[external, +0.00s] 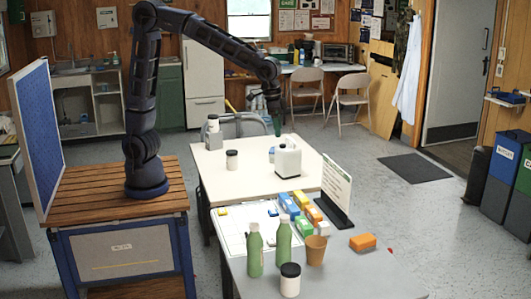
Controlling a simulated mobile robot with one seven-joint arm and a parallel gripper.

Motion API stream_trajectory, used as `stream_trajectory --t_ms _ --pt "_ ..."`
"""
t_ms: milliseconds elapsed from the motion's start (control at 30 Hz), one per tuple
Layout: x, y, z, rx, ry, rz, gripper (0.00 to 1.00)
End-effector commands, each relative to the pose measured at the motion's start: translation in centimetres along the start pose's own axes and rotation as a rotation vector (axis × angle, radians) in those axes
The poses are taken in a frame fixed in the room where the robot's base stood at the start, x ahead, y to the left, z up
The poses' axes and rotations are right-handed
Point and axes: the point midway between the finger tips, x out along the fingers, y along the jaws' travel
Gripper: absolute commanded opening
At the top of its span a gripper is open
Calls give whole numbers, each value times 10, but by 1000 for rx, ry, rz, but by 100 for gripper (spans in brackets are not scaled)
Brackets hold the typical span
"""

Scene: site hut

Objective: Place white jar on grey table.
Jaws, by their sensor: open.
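A white jar with a black lid (290,286) stands upright at the front of the grey table (370,285). A similar, smaller-looking white jar with a dark lid (232,164) stands on the white table (208,178) behind it. My gripper (276,126) is open and points down above the far part of the white table, near a white jug (288,162). It is apart from both jars. Its fingertips are small in this view, and I see nothing held between them.
Two green bottles (255,255) and a brown cup (316,252) stand close to the front jar. An orange block (362,242) lies to the right. Coloured boxes (301,200) and a standing sign (337,186) are behind. The grey table's front right is clear.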

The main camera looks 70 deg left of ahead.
Motion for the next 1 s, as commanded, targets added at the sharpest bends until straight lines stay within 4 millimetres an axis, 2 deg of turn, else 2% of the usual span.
stream_trajectory --t_ms 33,200,500,700,1000 --pt "-14 -19 11 -19 14 -2 80" --pt "-47 -69 49 -66 49 -10 80" --pt "-90 -140 130 -147 111 -36 80" --pt "-107 -173 190 -200 151 -60 80" --pt "-113 -204 281 -280 207 -107 80"
